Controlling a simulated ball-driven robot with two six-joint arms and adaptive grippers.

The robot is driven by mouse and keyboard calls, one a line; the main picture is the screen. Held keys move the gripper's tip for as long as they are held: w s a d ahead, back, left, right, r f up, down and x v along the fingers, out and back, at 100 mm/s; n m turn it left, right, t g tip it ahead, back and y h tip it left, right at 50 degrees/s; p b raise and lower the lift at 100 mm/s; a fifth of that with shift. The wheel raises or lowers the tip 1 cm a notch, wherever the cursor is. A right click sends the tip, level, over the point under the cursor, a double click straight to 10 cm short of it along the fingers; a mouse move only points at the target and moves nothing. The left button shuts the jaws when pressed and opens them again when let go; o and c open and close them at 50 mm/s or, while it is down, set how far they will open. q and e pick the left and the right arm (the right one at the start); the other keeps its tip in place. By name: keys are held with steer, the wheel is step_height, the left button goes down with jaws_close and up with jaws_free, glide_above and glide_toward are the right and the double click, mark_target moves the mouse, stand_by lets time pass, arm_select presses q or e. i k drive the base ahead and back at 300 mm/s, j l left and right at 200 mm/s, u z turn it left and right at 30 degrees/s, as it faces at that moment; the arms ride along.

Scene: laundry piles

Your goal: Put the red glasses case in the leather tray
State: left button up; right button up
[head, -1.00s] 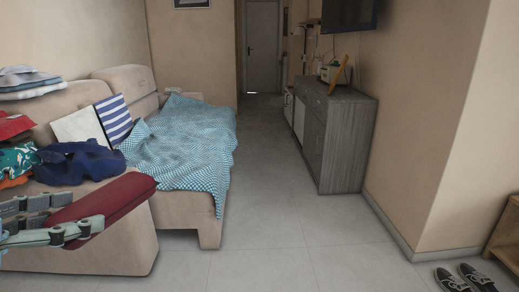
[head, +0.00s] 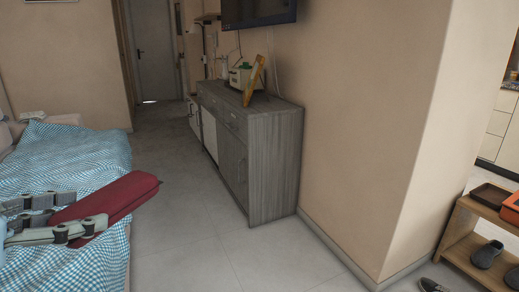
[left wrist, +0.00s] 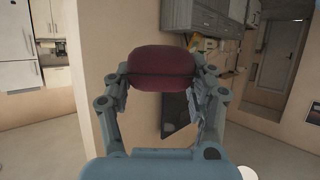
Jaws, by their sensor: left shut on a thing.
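The red glasses case (head: 108,198) is held in the air at the lower left of the head view, in front of the sofa. My left gripper (head: 86,212) is shut on it, with one finger on each side of its near end. In the left wrist view the case (left wrist: 162,67) sits between the two fingertips. My right gripper is not in view.
A grey cabinet (head: 262,165) and a wall corner stand between sofa and bench. The tiled floor (head: 220,255) in front is clear.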

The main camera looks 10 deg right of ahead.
mark_target(491, 197)
steer(key=i+l+z, duration=0.1)
steer(key=z, duration=0.35)
steer(key=i+z, duration=0.25)
steer(key=z, duration=0.25)
steer(key=i+z, duration=0.2)
steer(key=z, duration=0.25)
steer(key=i+j+z, duration=0.15)
steer(key=z, duration=0.3)
steer(key=i+j+z, duration=0.15)
steer(key=z, duration=0.3)
steer(key=i+j+z, duration=0.1)
steer(key=i+z, duration=0.15)
steer(key=z, duration=0.2)
steer(key=i+j+z, duration=0.15)
steer(key=z, duration=0.25)
steer(key=i+j+z, duration=0.25)
steer(key=z, duration=0.2)
steer(key=i+j+z, duration=0.15)
steer(key=j+z, duration=0.3)
steer(key=i+j+z, duration=0.1)
steer(key=z, duration=0.3)
steer(key=i+j+z, duration=0.2)
steer(key=j, duration=0.3)
steer(key=j+z, duration=0.15)
steer(key=j, duration=0.35)
